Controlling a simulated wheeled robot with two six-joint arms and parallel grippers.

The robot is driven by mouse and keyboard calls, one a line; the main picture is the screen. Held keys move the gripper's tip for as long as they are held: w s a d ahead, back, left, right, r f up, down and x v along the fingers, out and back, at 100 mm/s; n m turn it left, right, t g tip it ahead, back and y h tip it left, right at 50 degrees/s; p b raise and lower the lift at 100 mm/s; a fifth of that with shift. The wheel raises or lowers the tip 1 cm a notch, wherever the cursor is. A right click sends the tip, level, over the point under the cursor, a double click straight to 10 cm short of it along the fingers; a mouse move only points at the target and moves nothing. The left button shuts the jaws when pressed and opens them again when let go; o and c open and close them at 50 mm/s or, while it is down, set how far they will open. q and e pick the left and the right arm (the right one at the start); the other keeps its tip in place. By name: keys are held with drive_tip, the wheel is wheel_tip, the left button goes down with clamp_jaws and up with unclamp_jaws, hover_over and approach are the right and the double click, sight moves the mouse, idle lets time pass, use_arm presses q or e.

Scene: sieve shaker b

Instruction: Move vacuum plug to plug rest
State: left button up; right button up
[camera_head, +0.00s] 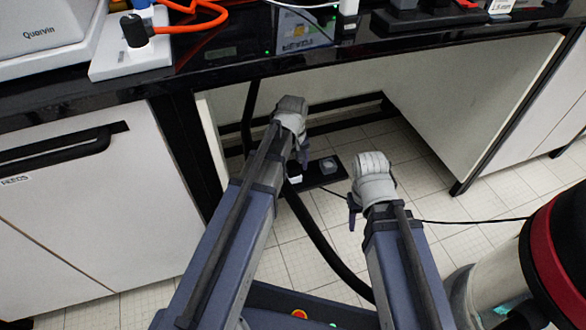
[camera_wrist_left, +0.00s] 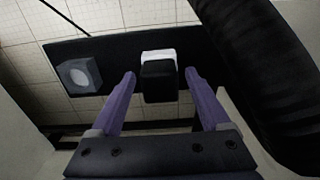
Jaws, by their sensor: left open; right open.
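The black plug (camera_wrist_left: 158,82) shows in the left wrist view against a white block (camera_wrist_left: 158,56) on a black board (camera_wrist_left: 112,53). A grey box with a round pale face (camera_wrist_left: 78,76), which may be the plug rest, sits on the same board to the left. My left gripper (camera_wrist_left: 160,74) is open, with one purple finger on each side of the plug and a visible gap to both. In the head view my left gripper (camera_head: 301,160) hangs over the board and hides much of the plug. My right gripper (camera_head: 354,210) is open and empty, right of the board.
A thick black hose (camera_head: 322,245) runs across the floor between my arms and passes close on the right in the left wrist view (camera_wrist_left: 262,75). A thin cable (camera_head: 470,221) lies on the floor. The bench edge (camera_head: 330,62) is above; a red-and-black canister (camera_head: 560,250) stands at right.

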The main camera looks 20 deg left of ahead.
sight(293, 164)
use_arm(q)
clamp_jaws()
idle(0.7)
drive_tip(key=shift+r, duration=0.15)
drive_tip(key=shift+r+p, duration=2.85)
drive_tip(key=shift+p, duration=0.15)
drive_tip(key=shift+r, duration=0.15)
drive_tip(key=shift+r+p, duration=1.4)
drive_tip(key=shift+p, duration=0.15)
drive_tip(key=shift+f, duration=0.1)
